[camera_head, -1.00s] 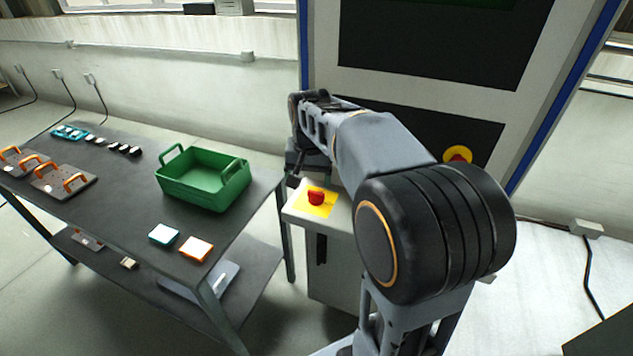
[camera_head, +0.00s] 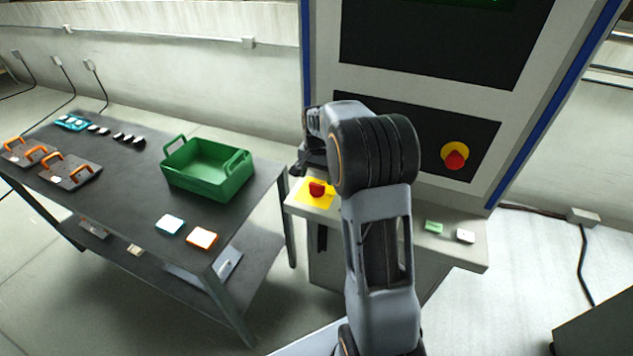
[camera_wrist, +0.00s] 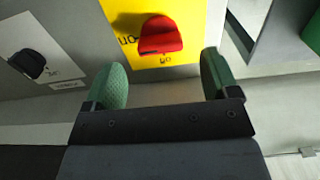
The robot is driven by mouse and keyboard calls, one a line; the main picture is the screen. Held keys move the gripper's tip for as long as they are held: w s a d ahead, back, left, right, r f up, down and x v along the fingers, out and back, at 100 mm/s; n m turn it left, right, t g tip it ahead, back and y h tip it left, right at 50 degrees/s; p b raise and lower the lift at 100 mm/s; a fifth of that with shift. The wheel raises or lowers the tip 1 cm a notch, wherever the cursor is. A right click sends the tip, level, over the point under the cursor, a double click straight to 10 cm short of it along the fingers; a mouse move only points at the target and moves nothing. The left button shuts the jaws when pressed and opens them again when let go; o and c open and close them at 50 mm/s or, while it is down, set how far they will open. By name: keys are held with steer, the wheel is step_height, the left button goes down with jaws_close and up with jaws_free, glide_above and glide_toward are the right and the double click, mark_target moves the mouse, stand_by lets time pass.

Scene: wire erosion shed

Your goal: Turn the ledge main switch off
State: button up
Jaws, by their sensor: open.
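The ledge main switch is a red rotary knob (camera_head: 317,188) on a yellow plate (camera_head: 304,197), on the left end of the grey machine ledge. In the wrist view the red knob (camera_wrist: 160,36) sits on its yellow plate (camera_wrist: 122,14), with its grip lying roughly across the picture. Lettering beside the knob is partly covered and hard to read. My gripper (camera_wrist: 166,80) is open, with green-padded fingers apart. The knob is just beyond the fingertips, between their lines, and not held. In the head view my gripper (camera_head: 298,170) is mostly hidden behind my arm, close to the switch.
A black knob (camera_wrist: 28,63) on a white plate is at left in the wrist view. A red-and-yellow button (camera_head: 455,156) is on the machine panel. A green button (camera_head: 434,227) and a white one (camera_head: 465,236) are on the ledge. A table with a green crate (camera_head: 207,186) stands left.

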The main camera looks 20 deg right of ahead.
mark_target(317, 184)
steer(key=shift+f, duration=1.9)
steer(key=shift+c, duration=0.4)
steer(key=c, duration=0.8)
steer(key=shift+c, duration=0.2)
